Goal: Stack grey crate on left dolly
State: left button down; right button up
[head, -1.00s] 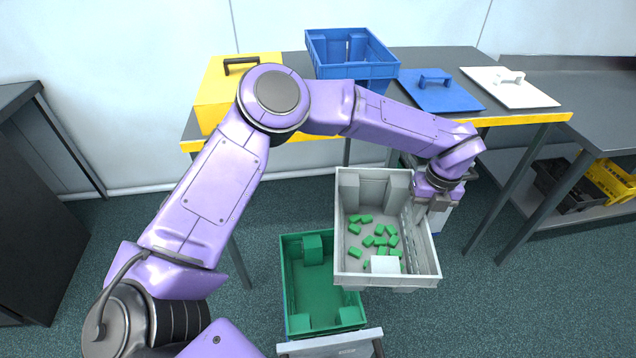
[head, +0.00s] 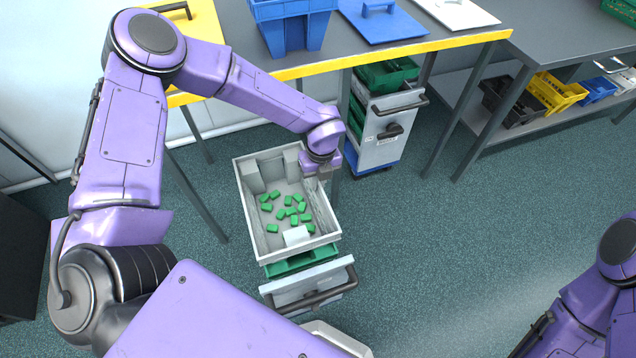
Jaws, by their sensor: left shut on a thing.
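I cannot tell whether the two touch. A dolly with a grey handle panel (head: 308,284) stands at the near side of the green crate; its base is hidden. A second dolly (head: 388,135) with green crates stands under the table. My right arm shows at the right edge, its gripper out of view.
The table (head: 350,58) with a yellow edge carries a blue crate (head: 292,22), a blue lid (head: 380,22) and a white lid (head: 458,12). Black and yellow crates (head: 556,92) sit on a low shelf at right. The floor at right is clear.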

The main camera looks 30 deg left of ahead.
pick_arm(q)
notch_tip(320, 180, down, 3)
jog(key=shift+w+r, duration=0.15)
jog(key=shift+f+b, duration=0.35)
jog(key=c, duration=1.2)
grip_release()
jog(key=shift+d, duration=0.1)
jog(key=shift+r, duration=0.1)
jog(key=r, duration=1.2)
jog(key=shift+w+d+r, duration=0.25)
jog(key=shift+r, duration=0.05)
